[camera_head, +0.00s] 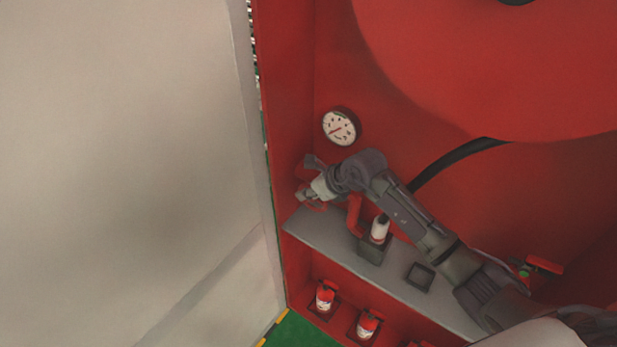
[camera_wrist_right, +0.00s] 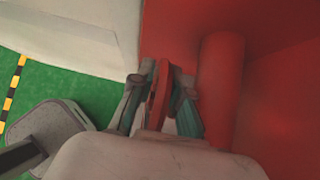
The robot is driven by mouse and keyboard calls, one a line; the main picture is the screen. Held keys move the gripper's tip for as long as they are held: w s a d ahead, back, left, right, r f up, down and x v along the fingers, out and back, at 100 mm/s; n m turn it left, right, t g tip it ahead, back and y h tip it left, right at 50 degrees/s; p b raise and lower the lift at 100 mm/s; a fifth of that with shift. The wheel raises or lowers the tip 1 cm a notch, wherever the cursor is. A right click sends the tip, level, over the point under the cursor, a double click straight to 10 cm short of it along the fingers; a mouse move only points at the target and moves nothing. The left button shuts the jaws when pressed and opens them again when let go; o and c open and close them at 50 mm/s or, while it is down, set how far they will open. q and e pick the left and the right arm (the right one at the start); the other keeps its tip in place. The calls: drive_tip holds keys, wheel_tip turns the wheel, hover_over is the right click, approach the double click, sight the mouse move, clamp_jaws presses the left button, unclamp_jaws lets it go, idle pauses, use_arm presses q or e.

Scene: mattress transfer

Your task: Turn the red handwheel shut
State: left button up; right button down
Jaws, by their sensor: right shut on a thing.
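The red handwheel (camera_head: 315,205) is at the left side inside the red cabinet, above the left end of the grey shelf. My right gripper (camera_head: 310,184) is at it and covers much of it. In the right wrist view, the two fingers of my right gripper (camera_wrist_right: 160,88) are shut on a red rim piece of the handwheel (camera_wrist_right: 158,92), which stands edge-on between them. A red pipe (camera_head: 354,214) stands just right of the gripper and shows as a thick red cylinder in the wrist view (camera_wrist_right: 220,85). How far the wheel is turned cannot be seen. My left gripper is not in view.
A pressure gauge (camera_head: 340,127) is on the cabinet's back wall above my arm. Fire extinguishers (camera_head: 325,296) stand below. A large pale panel (camera_head: 120,150) fills the left.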

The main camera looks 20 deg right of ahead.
drive_tip(key=shift+w+f+g+h, duration=0.1)
drive_tip(key=shift+w+g+h, duration=0.15)
drive_tip(key=shift+g+h, duration=0.75)
drive_tip(key=shift+a+f+g+h, duration=0.1)
drive_tip(key=shift+f+g+h, duration=0.3)
drive_tip(key=shift+g+h, duration=0.6)
drive_tip(key=shift+g, duration=0.3)
drive_tip(key=c, duration=1.1)
unclamp_jaws()
drive_tip(key=v, duration=1.2)
